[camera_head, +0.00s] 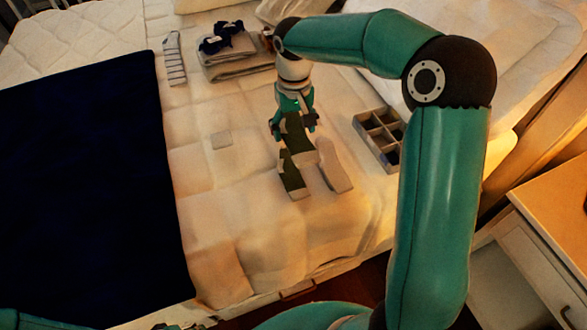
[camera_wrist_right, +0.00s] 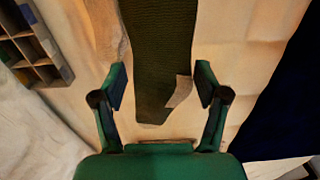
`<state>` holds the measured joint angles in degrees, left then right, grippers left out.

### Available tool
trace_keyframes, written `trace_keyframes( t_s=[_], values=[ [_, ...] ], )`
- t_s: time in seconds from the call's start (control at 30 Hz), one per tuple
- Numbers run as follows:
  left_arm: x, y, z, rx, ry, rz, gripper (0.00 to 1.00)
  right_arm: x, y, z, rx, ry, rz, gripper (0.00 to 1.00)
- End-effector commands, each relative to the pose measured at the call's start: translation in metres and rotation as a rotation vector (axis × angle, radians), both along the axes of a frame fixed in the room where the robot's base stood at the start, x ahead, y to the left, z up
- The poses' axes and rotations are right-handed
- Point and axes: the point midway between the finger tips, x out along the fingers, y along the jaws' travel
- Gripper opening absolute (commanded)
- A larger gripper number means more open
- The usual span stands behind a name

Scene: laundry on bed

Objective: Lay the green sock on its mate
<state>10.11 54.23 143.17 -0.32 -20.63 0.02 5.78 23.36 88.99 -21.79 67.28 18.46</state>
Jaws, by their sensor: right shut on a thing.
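My right gripper (camera_head: 294,116) is over the middle of the bed, shut on a dark green sock (camera_head: 296,136). In the right wrist view the green sock (camera_wrist_right: 158,50), with a grey patch, lies between the fingers (camera_wrist_right: 160,88). In the head view a second dark green piece (camera_head: 291,175) with a pale end lies just in front of it, seemingly its mate; the two overlap in the picture, and I cannot tell whether they touch. A pale grey sock (camera_head: 335,167) lies close to its right. My left gripper is not clearly in view.
A divided box (camera_head: 366,131) stands right of the socks. Folded grey cloths (camera_head: 236,66) with dark bundles (camera_head: 222,40) and a striped sock (camera_head: 175,62) lie at the back.

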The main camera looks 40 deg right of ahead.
Motion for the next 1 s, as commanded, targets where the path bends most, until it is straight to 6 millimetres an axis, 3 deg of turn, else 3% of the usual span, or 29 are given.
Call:
trace_keyframes(
  t_s=[0.2,0.4,0.77,1.0],
  values=[
    [0.000,0.000,-0.004,0.000,0.000,0.000,0.40,-0.001,0.000,-0.061,0.001,0.007,0.001,0.51],
    [0.000,0.000,-0.004,0.000,0.000,0.000,0.40,-0.001,0.001,-0.108,0.000,0.004,0.001,0.51],
    [0.000,0.000,-0.004,0.000,0.000,0.000,0.40,0.000,0.000,-0.140,0.000,0.002,0.001,0.51],
    [0.000,0.000,-0.003,0.000,0.000,0.000,0.40,0.000,0.000,-0.171,0.001,0.002,0.000,0.51]
  ],
)
